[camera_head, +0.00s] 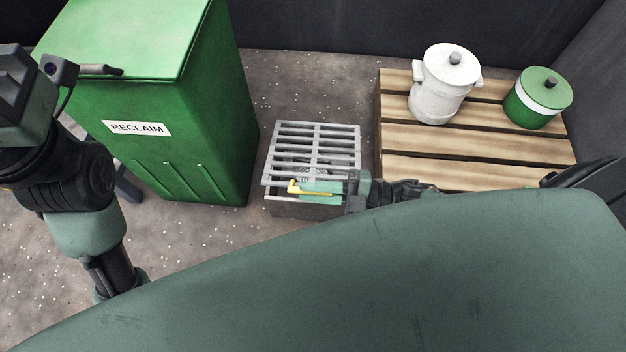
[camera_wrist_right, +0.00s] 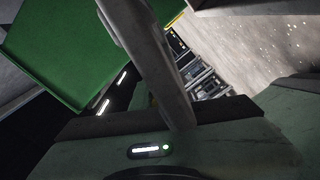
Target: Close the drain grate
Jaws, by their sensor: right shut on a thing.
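The drain grate (camera_head: 315,145) is a grey slatted metal panel over a low grey drain box (camera_head: 299,208) on the floor. It looks raised a little above the box, though the exact gap is hard to tell. My right gripper (camera_head: 299,188) reaches in from the right at the grate's near edge and is shut on it. In the right wrist view, a grey bar of the grate (camera_wrist_right: 150,60) runs down between the fingers. My left arm (camera_head: 75,180) is folded at the left, away from the grate; its fingers cannot be made out.
A tall green bin marked RECLAIM (camera_head: 190,130) stands close left of the grate. A wooden slatted pallet (camera_head: 450,140) is at the right, with a white canister (camera_head: 440,90) and a green lidded pot (camera_head: 535,103) on it. Speckled floor (camera_head: 300,80) is clear behind the grate.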

